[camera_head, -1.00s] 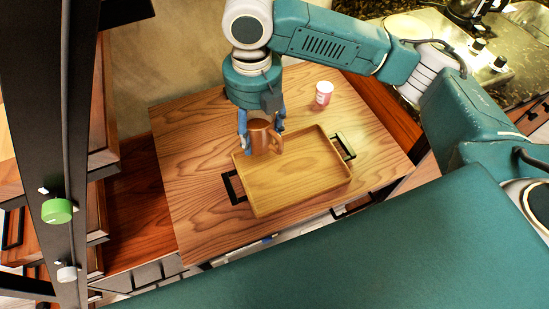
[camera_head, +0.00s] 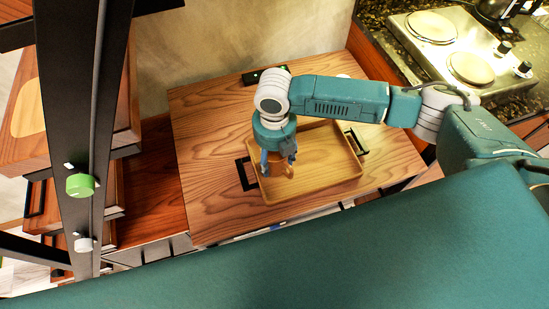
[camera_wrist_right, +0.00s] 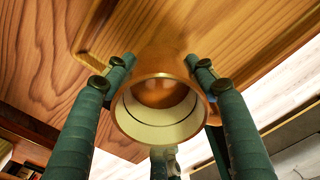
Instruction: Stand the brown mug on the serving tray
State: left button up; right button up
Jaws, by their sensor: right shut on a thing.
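The brown mug (camera_head: 279,172) is in my right gripper (camera_head: 279,160), over the left part of the serving tray in the head view. In the right wrist view the mug (camera_wrist_right: 158,112) stands between the fingers, its round opening and cream inside facing the camera. The right gripper is shut on it. Its handle shows at the lower right in the head view. The serving tray (camera_head: 325,160) is a shallow wooden tray with black handles, lying on the wooden table. I cannot tell whether the mug's base touches the tray floor. My left gripper is not in view.
The table (camera_head: 210,150) is clear left of the tray. A small black object (camera_head: 262,75) lies at its back edge. A white-topped container is mostly hidden behind my right arm. A black upright (camera_head: 70,120) with a green knob stands at left; a hob (camera_head: 450,50) is at upper right.

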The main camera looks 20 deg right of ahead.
jog(key=shift+f, duration=0.55)
jog(key=shift+f, duration=0.1)
jog(key=o, duration=1.6)
jog(key=shift+c, duration=0.2)
notch_tip(320, 180, up, 12)
jog(key=b, duration=0.1)
jog(key=shift+b, duration=0.35)
